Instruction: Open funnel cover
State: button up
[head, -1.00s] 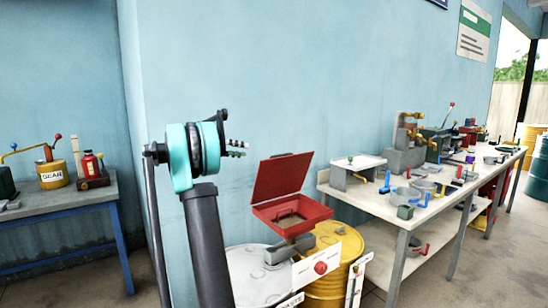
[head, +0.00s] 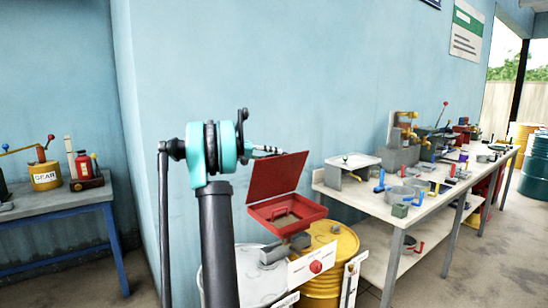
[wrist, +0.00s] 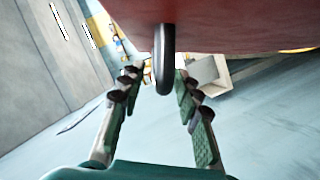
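The red funnel cover (head: 274,178) stands raised and tilted back at the rear of the open red funnel box (head: 283,222). In the wrist view the cover's red face (wrist: 230,25) fills the top, and a dark curved handle (wrist: 166,62) hangs from it. My gripper (wrist: 157,78) is open, with one finger on each side of the handle. There is a gap to the left finger; the right fingertip is close to the handle, and contact cannot be told. In the head view my gripper (head: 267,150) is at the cover's upper left edge, its tips partly hidden.
The funnel sits above a yellow drum (head: 335,245), with a pale-topped drum (head: 262,272) beside it. A long workbench (head: 345,193) with tools and fittings runs along the wall at right. A blue-framed table (head: 60,210) stands at left. The blue wall (head: 290,80) is close behind.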

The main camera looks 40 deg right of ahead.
jog(key=shift+s+d, duration=0.1)
jog(key=shift+d, duration=0.1)
grip_shut()
dwell(0.4)
